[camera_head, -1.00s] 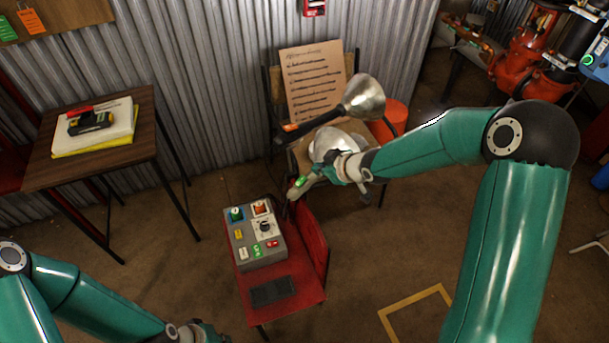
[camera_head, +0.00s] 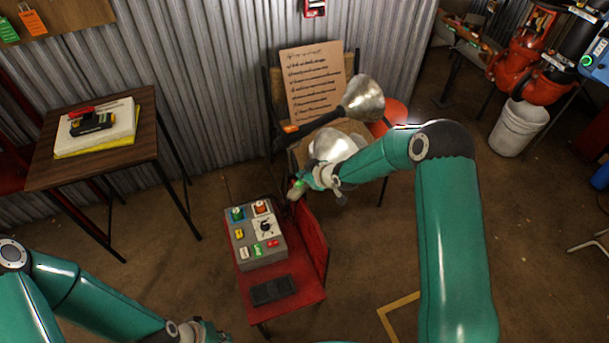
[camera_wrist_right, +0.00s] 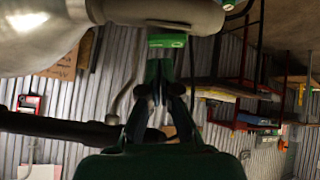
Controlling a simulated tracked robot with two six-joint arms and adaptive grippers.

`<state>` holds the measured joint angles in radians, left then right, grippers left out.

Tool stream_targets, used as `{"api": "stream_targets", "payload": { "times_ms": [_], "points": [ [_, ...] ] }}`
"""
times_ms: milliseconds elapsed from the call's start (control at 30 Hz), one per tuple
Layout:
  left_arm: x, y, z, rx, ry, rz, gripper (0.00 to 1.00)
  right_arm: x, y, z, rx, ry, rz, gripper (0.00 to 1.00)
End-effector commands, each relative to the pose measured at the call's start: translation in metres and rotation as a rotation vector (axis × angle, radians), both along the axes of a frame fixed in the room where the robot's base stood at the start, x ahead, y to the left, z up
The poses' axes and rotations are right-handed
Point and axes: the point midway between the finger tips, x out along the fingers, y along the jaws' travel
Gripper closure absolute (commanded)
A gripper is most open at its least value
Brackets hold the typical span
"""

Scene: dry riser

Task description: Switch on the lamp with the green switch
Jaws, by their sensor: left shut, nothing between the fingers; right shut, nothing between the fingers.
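A lamp with a silver bowl-shaped head (camera_head: 335,147) stands behind the control box, largely covered by my right arm. A small bright green block, which looks like its switch (camera_wrist_right: 167,40), sits on the underside of a grey rounded body at the top of the right wrist view. My right gripper (camera_wrist_right: 160,68) is shut and empty, its fingertips just below the green block; I cannot tell whether they touch it. In the head view, green shows beside the right gripper's end (camera_head: 298,187). My left gripper (camera_head: 203,331) is shut, at the bottom edge, partly cut off.
A grey control box (camera_head: 262,232) with several coloured buttons and a dark flat item (camera_head: 272,290) are on a red chair (camera_head: 305,280). Another silver reflector (camera_head: 363,98) stands before a written board (camera_head: 313,85). A wooden table (camera_head: 100,150) is at left. Open floor lies between table and chair.

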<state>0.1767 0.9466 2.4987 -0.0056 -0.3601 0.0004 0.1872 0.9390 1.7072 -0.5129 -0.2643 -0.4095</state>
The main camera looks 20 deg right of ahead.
Motion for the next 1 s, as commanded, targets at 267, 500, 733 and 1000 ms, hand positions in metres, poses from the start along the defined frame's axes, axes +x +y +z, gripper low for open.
{"api": "stream_targets", "payload": {
  "times_ms": [267,500,733,1000],
  "points": [
    [0.0,0.0,0.004,0.0,0.0,0.0,1.0,0.002,-0.003,-0.014,-0.001,-0.003,0.0,1.0],
    [0.0,0.0,0.004,0.0,0.0,0.0,1.0,0.002,-0.004,-0.015,-0.001,-0.002,-0.001,1.0],
    [0.0,0.0,-0.016,0.0,0.0,0.0,1.0,0.001,-0.006,-0.026,-0.001,-0.001,-0.001,1.0],
    [0.0,0.0,-0.01,0.0,0.0,0.0,1.0,-0.001,-0.005,-0.022,0.0,0.006,0.0,1.0]
  ]
}}
